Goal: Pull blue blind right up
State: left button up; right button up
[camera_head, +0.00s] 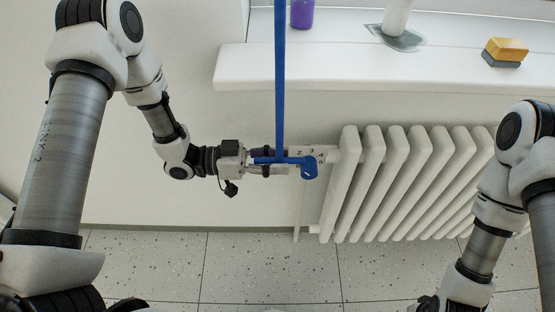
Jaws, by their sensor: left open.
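A narrow blue strip, the visible part of the blue blind (280,75), hangs straight down from the top edge of the view, in front of the window sill. At its lower end is a blue pull piece (309,170) with a small hole, lying roughly level. My left gripper (272,161) reaches in from the left and points right, at the strip's lower end. Its fingers are open, and the blue piece overlaps them in the picture. I cannot tell whether they touch it. The upper part of the blind is out of view. My right gripper is out of view.
A white ribbed radiator (408,185) stands right of the left gripper, with a numbered valve (315,153) close by. The white sill (345,70) juts out above, bearing a purple container (302,13), a white object (396,17) and a yellow-grey block (505,51). Speckled floor lies below.

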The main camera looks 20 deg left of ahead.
pick_arm(q)
jog(key=shift+a, duration=0.15)
grip_shut()
notch_tip(320, 180, up, 10)
jog(key=p, duration=0.7)
jog(key=shift+f, duration=0.1)
grip_release()
jog(key=shift+f, duration=0.1)
jog(key=v, duration=1.1)
jog(key=shift+a, duration=0.4)
